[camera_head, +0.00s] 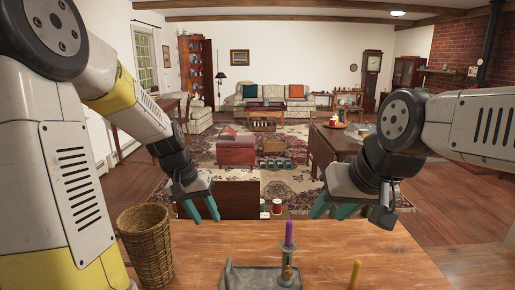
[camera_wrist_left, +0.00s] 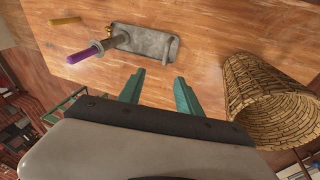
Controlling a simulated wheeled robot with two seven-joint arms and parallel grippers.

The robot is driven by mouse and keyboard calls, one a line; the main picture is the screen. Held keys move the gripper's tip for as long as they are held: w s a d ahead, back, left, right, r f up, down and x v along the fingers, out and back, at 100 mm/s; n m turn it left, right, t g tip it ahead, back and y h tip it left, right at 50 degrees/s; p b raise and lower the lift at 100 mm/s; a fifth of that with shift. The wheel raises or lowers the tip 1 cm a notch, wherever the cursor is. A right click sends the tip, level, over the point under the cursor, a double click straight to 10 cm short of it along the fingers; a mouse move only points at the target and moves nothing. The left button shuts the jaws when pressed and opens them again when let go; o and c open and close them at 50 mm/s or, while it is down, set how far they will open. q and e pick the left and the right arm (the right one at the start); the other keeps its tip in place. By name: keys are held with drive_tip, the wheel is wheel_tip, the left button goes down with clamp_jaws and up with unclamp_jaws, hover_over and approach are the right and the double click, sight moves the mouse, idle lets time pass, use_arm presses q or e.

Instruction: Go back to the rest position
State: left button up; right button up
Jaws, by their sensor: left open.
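My left gripper (camera_head: 202,209) hangs above the far edge of the wooden table (camera_head: 330,245), to the right of the wicker basket. It is open and empty; its two teal fingers stand apart in the left wrist view (camera_wrist_left: 159,88). My right gripper (camera_head: 333,209) hangs above the far edge further right, its teal fingers apart with nothing seen between them. Both grippers are clear of the things on the table.
A wicker basket (camera_head: 146,245) stands at the table's left. A grey tray (camera_head: 245,279) with a holder and upright purple candle (camera_head: 289,234) sits near the front middle. A yellow candle (camera_head: 354,275) is right of it. The table's right part is bare.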

use_arm(q)
drive_tip(key=s+r+t, duration=0.4)
drive_tip(key=s+r, duration=0.9)
drive_tip(key=s, duration=0.3)
drive_tip(key=shift+s+d+y, duration=0.15)
drive_tip(key=shift+y, duration=0.25)
